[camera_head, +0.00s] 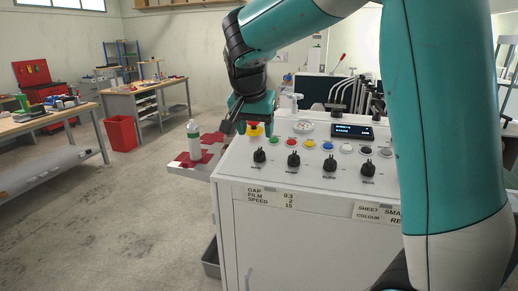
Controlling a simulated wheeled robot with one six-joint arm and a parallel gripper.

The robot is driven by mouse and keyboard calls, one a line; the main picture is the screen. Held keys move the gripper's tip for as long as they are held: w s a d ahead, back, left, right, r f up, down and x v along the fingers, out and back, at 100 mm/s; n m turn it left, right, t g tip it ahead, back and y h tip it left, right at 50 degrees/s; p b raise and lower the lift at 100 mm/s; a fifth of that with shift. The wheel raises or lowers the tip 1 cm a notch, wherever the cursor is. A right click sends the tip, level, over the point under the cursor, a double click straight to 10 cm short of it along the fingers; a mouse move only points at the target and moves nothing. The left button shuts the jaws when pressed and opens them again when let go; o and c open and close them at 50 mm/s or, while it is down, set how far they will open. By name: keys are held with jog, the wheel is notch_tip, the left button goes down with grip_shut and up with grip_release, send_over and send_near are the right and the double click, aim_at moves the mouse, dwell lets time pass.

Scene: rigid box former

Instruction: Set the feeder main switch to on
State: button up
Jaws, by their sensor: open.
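A white control console (300,235) stands in front of me. A row of several black rotary knobs with pointer grips is on its sloped top: the leftmost knob (259,156), a second knob (293,160), a third knob (330,164) and the rightmost knob (368,168). The small labels under them are too blurred to read, so I cannot tell which is the feeder main switch or its setting. My gripper (233,127) is open, at the console's back left corner, left of the yellow-based stop button (255,129). It appears empty and apart from the knobs.
Coloured push buttons (291,142) run behind the knobs, with a small lit display (352,131) beyond. A bottle (194,141) stands on a red-and-grey surface left of the console. My teal arm covers the right side. Workbenches and a red bin (120,133) stand farther back left.

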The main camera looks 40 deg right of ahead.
aim_at(259, 150)
jog(key=p+x, duration=0.1)
jog(key=x, duration=0.7)
jog(key=shift+d+f+p, duration=0.1)
jog(key=shift+f+p, duration=0.1)
jog(key=shift+p, duration=0.2)
jog(key=c, duration=0.9)
